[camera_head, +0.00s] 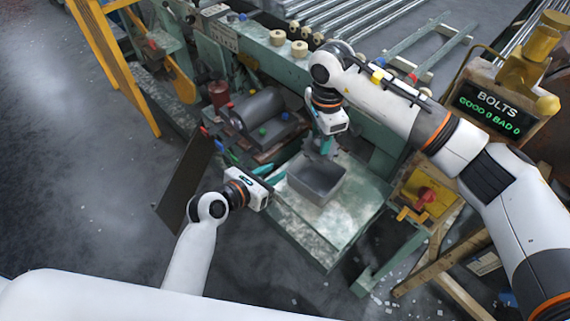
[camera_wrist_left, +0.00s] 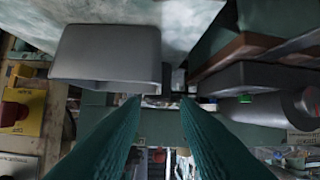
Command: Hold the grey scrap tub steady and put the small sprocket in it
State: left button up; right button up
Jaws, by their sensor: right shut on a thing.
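The grey scrap tub (camera_head: 318,180) stands on the worn pale green bench top, open side up. It also shows in the left wrist view (camera_wrist_left: 106,55), left of the fingers. My left gripper (camera_head: 276,177) is just left of the tub, its teal fingers apart and empty; the left wrist view shows a gap between the fingertips (camera_wrist_left: 160,97). I see no clear contact with the tub. My right gripper (camera_head: 324,148) points down over the tub's back edge, shut on a small dark grey thing, seemingly the small sprocket; its shape is mostly hidden.
A dark cylindrical machine part (camera_head: 257,107) and coloured small items lie behind left of the tub. A yellow box with a red button (camera_head: 426,196) is at the right. A BOLTS counter sign (camera_head: 490,108) stands further right. The bench top (camera_head: 318,235) in front of the tub is clear.

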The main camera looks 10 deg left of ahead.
aim_at(293, 162)
pick_arm(q)
jog(key=x, duration=1)
jog(key=shift+w+f, duration=0.1)
jog(key=shift+f, duration=0.05)
jog(key=shift+c, duration=0.6)
grip_shut()
